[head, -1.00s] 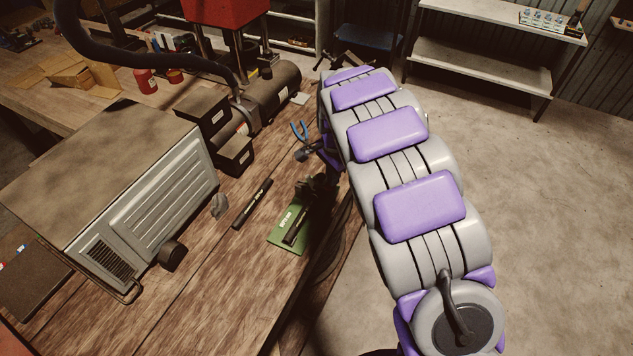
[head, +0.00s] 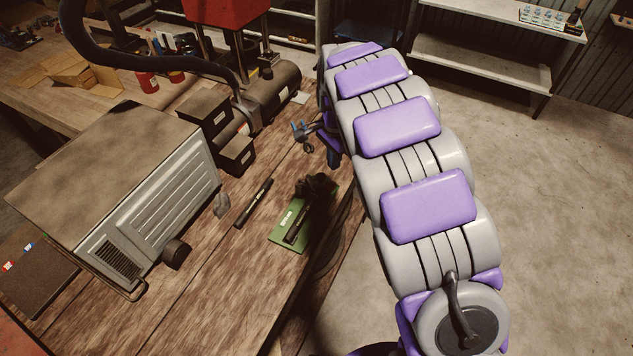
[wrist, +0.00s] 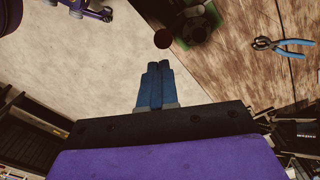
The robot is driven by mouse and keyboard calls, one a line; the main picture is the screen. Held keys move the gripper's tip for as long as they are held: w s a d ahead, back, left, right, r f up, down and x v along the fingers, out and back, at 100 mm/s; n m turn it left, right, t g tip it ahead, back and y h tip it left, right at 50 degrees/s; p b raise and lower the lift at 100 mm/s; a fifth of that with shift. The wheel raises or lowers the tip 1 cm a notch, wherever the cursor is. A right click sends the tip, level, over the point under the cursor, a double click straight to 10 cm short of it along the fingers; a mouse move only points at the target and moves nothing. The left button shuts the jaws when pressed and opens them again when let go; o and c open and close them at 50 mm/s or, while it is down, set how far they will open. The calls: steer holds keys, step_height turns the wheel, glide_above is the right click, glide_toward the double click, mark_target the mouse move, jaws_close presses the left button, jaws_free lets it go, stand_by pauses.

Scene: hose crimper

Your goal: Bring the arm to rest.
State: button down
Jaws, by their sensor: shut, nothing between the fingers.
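My arm (head: 405,140), in grey segments with purple pads, reaches from the lower right of the head view up toward the far side of the workbench. It runs along the bench's right edge. Its far end is mostly hidden behind its own segments. In the wrist view, my gripper (wrist: 158,66) shows its two blue fingers side by side, shut and empty. The fingers point over bare floor, beside the bench edge, and touch nothing I can see.
The wooden workbench (head: 205,285) holds blue-handled pliers (wrist: 284,46), a green mat (head: 288,236) with a dark tool on it, a black rod (head: 254,203) and a large grey machine (head: 150,205). A shelf (head: 480,62) stands behind. The floor (head: 560,200) at right is clear.

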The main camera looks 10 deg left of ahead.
steer(key=shift+r, duration=0.65)
steer(key=s+d+r+n+b, duration=0.2)
steer(key=s+d+r, duration=0.1)
steer(key=s+d, duration=0.35)
steer(key=s+d+r+n+b, duration=0.1)
steer(key=s+d+r, duration=0.1)
steer(key=s+d, duration=0.5)
steer(key=s+d+f+n+g+b, duration=0.1)
steer(key=s+f+n+b, duration=0.1)
steer(key=s, duration=1.1)
steer(key=s+d+f+n+b, duration=0.1)
steer(key=s+n, duration=0.4)
steer(key=s, duration=0.8)
steer(key=shift+s+d+f+g+b, duration=0.2)
steer(key=shift+d+f+g+b, duration=0.2)
steer(key=shift+f+b, duration=0.35)
